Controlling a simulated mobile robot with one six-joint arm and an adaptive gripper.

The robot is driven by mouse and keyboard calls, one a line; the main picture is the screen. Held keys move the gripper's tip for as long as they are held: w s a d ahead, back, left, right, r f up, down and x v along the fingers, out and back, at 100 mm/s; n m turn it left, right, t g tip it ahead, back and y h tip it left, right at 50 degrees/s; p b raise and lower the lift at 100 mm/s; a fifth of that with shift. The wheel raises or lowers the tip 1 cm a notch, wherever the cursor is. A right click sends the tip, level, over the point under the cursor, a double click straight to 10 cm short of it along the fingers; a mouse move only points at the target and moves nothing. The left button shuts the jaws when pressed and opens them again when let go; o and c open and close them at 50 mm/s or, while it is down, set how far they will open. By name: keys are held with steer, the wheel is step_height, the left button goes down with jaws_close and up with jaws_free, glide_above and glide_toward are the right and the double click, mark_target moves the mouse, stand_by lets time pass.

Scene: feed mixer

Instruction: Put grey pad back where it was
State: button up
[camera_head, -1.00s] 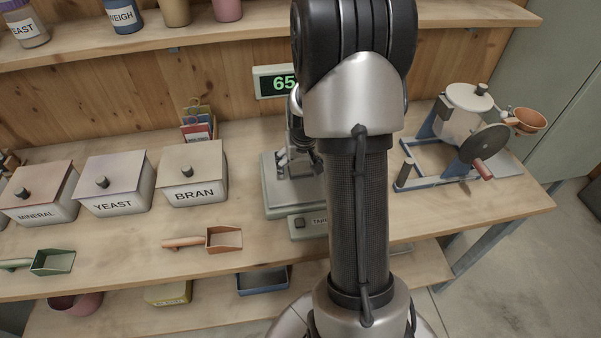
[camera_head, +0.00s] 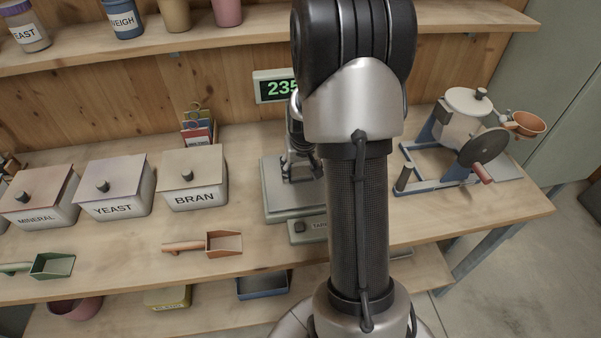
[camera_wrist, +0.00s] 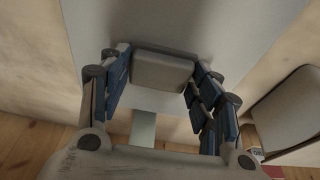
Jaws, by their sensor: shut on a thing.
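The grey pad (camera_wrist: 165,72) is a small rounded block between the two fingers of my gripper (camera_head: 299,172) in the wrist view. My gripper is shut on it. Behind the pad in the wrist view is a broad grey surface, the scale's plate (camera_head: 279,202). In the head view my gripper is low over the scale's plate, and the pad is mostly hidden by the fingers and arm. Whether the pad touches the plate cannot be told. The scale display (camera_head: 281,88) shows 235, its right end hidden by my arm.
Left of the scale stand the bran bin (camera_head: 195,197), the yeast bin (camera_head: 115,205) and the mineral bin (camera_head: 38,217). An orange scoop (camera_head: 225,243) lies in front. A grinder with a wheel (camera_head: 483,148) stands on the right. Bare bench lies between scoop and scale.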

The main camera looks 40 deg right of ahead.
mark_target(301, 172)
step_height(301, 172, up, 20)
steer(key=p, duration=0.6)
steer(key=a+f+n, duration=0.3)
steer(key=a+f, duration=0.3)
steer(key=a, duration=0.7)
steer(key=a+f+n+y, duration=0.1)
steer(key=a+f+n, duration=0.2)
steer(key=a, duration=1.1)
step_height(301, 172, down, 3)
steer(key=shift+s+f+y, duration=0.2)
steer(key=shift+s+y, duration=0.1)
